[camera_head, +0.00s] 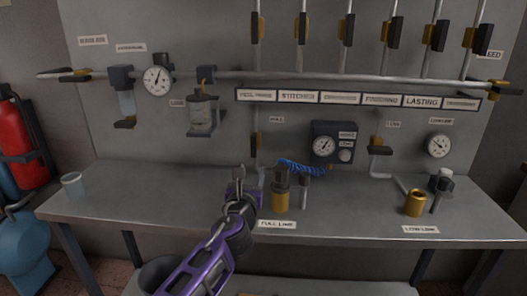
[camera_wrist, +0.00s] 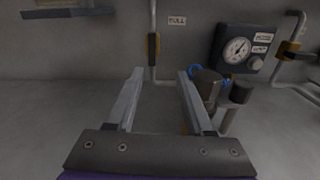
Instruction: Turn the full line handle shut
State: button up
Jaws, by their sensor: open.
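The full line handle (camera_head: 257,145) is a small dark lever with a yellow part, on a thin vertical pipe on the back wall. It stands upright along the pipe, left of a gauge box. It also shows in the wrist view (camera_wrist: 153,48), beyond and a little above the fingertips, near a small sign that seems to read FULL (camera_wrist: 177,21). My gripper (camera_head: 251,176) is open and empty, over the bench just below the handle in the head view. In the wrist view its two grey fingers (camera_wrist: 160,74) point toward the wall, apart from the handle.
A brass and dark fitting (camera_head: 281,198) and a blue coiled hose (camera_head: 302,168) are close to the right of my gripper. The gauge box (camera_head: 333,143) is on the wall behind them. A cup (camera_head: 73,185) stands far left; the bench (camera_head: 135,195) between is clear.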

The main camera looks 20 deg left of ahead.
aim_at(253, 148)
jog(key=shift+n, duration=0.5)
jog(key=x, duration=0.5)
jog(key=a+x, duration=0.1)
jog(key=x, duration=0.5)
jog(key=f+x, duration=0.1)
jog(key=x, duration=0.4)
jog(key=shift+w+a+b, duration=0.25)
jog(key=shift+a+b, duration=0.05)
jog(key=shift+a, duration=0.1)
grip_shut()
